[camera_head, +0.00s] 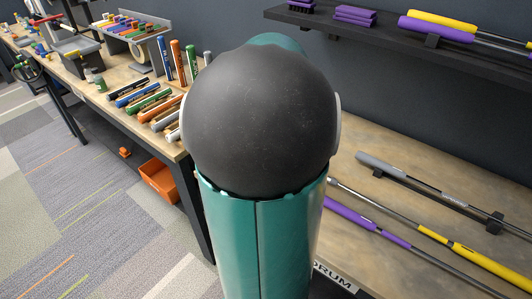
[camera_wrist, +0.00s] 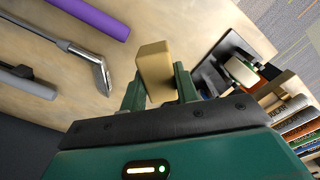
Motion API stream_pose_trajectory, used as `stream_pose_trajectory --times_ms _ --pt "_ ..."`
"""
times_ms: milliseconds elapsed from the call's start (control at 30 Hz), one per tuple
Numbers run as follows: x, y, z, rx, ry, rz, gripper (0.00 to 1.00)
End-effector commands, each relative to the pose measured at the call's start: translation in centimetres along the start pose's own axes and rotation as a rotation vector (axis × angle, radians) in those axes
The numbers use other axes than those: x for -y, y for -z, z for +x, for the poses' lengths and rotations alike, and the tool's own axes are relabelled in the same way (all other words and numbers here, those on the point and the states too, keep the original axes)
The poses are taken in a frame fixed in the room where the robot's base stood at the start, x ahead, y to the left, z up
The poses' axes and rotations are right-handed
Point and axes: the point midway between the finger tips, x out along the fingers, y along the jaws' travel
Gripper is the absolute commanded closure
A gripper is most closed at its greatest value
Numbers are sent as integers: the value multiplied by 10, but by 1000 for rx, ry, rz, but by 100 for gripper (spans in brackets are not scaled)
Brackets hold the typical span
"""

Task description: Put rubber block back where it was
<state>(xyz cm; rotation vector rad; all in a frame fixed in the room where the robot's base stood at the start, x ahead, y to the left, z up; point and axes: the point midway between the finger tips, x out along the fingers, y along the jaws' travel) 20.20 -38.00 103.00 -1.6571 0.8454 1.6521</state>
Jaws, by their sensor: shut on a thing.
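The rubber block, a tan rectangular block (camera_wrist: 153,62), is between the two green fingers of my gripper (camera_wrist: 158,88) in the wrist view. The fingers are shut on its sides, and its far end sticks out past them. The block is over or near the wooden bench top (camera_wrist: 95,112); I cannot tell whether it touches the wood. In the head view my own arm covers the middle, so the block and gripper are hidden there.
In the wrist view, a metal club head (camera_wrist: 100,76) and purple grip (camera_wrist: 92,14) lie left of the block.

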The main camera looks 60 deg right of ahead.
Motion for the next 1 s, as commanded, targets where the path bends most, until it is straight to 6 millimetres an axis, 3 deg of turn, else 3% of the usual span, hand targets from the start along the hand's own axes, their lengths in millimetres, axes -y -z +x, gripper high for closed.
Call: stream_pose_trajectory --times_ms 400,600,800,1000 --pt "-14 44 51 1 -2 -1 93" --pt "-16 51 61 2 -1 0 93" --pt "-16 52 89 1 -1 -1 93" --pt "-16 52 91 -1 0 -2 93"
